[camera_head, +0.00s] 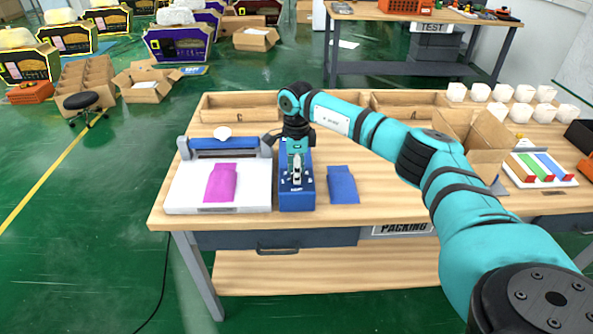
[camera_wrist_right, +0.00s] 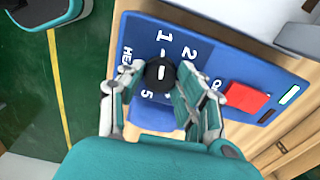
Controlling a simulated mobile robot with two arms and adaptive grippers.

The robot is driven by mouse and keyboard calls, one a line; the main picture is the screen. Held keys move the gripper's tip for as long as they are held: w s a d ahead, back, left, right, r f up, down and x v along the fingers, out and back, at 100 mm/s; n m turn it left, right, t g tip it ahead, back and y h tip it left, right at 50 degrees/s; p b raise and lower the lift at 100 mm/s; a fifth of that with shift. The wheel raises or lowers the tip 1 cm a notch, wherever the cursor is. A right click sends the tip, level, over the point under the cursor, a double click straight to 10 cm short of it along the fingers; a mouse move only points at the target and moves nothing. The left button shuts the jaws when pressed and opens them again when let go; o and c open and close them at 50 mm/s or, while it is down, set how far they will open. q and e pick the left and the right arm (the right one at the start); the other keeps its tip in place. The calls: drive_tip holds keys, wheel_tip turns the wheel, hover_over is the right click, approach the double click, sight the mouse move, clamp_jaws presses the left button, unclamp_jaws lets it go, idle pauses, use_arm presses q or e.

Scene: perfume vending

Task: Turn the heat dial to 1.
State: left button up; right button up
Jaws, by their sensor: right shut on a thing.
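The heat dial (camera_wrist_right: 160,74) is a small black knob on a blue control panel (camera_wrist_right: 140,28). Printed numbers, including 1, 2 and 5, surround it. A white mark on the dial runs up and down in the right wrist view, roughly in line with the 1. My right gripper (camera_wrist_right: 157,85) is shut on the dial, one finger on either side. In the head view my right gripper (camera_head: 297,180) points down onto the blue box (camera_head: 297,203) and hides the dial. My left gripper is not in view.
A red switch (camera_wrist_right: 247,97) is beside the dial. A white sealing machine (camera_head: 183,197) with a pink pouch (camera_head: 221,182) stands left of the blue box. A blue pouch (camera_head: 342,184) lies to its right.

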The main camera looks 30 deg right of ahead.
drive_tip(key=o, duration=1.2)
drive_tip(key=shift+c, duration=0.2)
drive_tip(key=shift+r, duration=0.1)
wheel_tip(320, 180, up, 12)
